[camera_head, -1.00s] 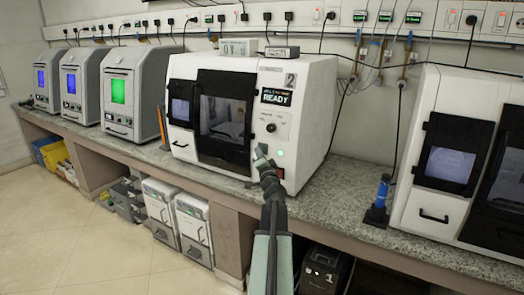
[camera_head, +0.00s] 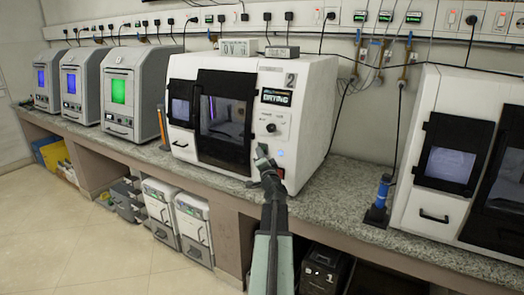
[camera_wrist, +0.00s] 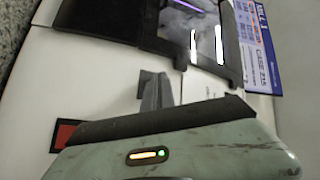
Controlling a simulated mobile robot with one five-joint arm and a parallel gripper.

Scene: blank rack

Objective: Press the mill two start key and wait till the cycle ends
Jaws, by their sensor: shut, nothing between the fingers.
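Mill two (camera_head: 308,120) is the white machine marked "2" on the bench, with a dark-framed window (camera_head: 222,115). Its small screen (camera_head: 276,97) reads what looks like "DRYING". A small key lit pale blue-white (camera_head: 280,153) shows on its front, just right of my gripper (camera_head: 262,152). My gripper is shut and empty, close in front of the panel; I cannot tell whether it touches. In the wrist view the shut fingertips (camera_wrist: 155,92) are over the white front, a red switch (camera_wrist: 66,134) is at the left, and bright streaks show in the window (camera_wrist: 190,28). The key is not clear there.
Another white machine (camera_head: 425,205) stands at the right, with a blue-handled tool (camera_head: 382,192) beside it. Three grey units (camera_head: 120,92) stand at the left, near an orange rod (camera_head: 162,127).

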